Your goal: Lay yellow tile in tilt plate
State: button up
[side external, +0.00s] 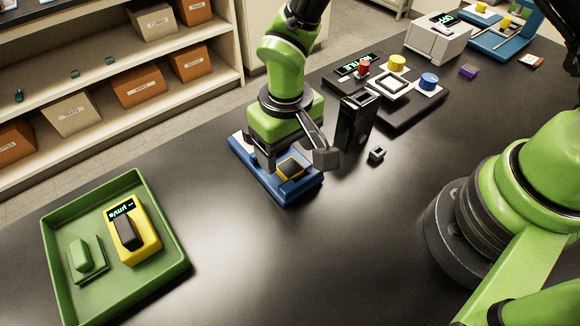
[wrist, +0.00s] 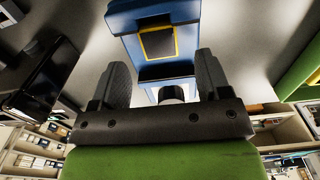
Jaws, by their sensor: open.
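A blue plate (side external: 272,183), which looks like the tilt plate, stands on the dark bench below my gripper. A dark square with a yellow border (side external: 291,168) lies on it. I cannot tell whether this is the yellow tile or a marked recess. In the wrist view the yellow-bordered square (wrist: 158,43) sits on the blue plate (wrist: 187,12), ahead of and between my fingers. My gripper (side external: 294,156) is open above the plate, with its fingers apart. The wrist view also shows the gripper (wrist: 165,75) with nothing between its fingers.
A black upright block (side external: 354,124) stands close right of my gripper, with a small dark piece (side external: 377,155) beside it. A button panel (side external: 420,104) is behind. A green tray (side external: 60,279) holding a yellow device (side external: 149,245) is at left. The bench between tray and plate is clear.

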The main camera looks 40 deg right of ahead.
aim_at(286, 164)
jog(key=shift+a+f, duration=0.1)
jog(key=shift+f, duration=1.45)
jog(key=c, duration=1)
jog(key=shift+r, duration=0.1)
